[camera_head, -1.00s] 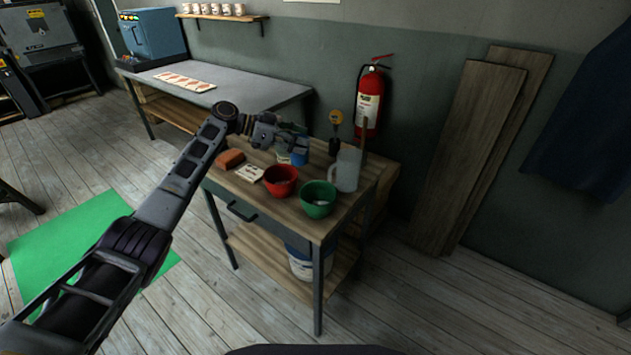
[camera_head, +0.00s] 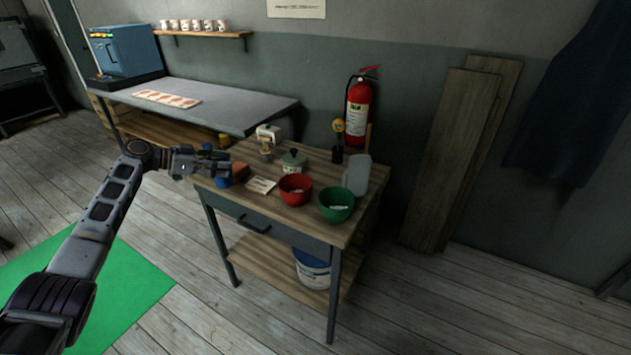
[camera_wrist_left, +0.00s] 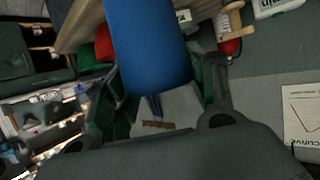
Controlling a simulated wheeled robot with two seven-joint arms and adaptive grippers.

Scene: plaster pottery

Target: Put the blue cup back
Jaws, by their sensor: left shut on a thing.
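The blue cup (camera_head: 223,174) is in my left gripper (camera_head: 212,164), at the left edge of the wooden table (camera_head: 262,212) in the head view, beside the red-brown block. The gripper partly covers the cup there. In the left wrist view the blue cup (camera_wrist_left: 147,45) is large, between the two dark fingers of the left gripper (camera_wrist_left: 160,85). The gripper is shut on it. I cannot tell whether the cup touches the table. My right gripper is not in view.
The table holds a red-brown block (camera_head: 239,172), a card (camera_head: 261,185), a red bowl (camera_head: 295,190), a green bowl (camera_head: 336,205), a lidded pot (camera_head: 293,163) and a grey pitcher (camera_head: 357,175). A grey bench (camera_head: 235,103) stands behind. A shelf (camera_head: 200,33) holds several cups.

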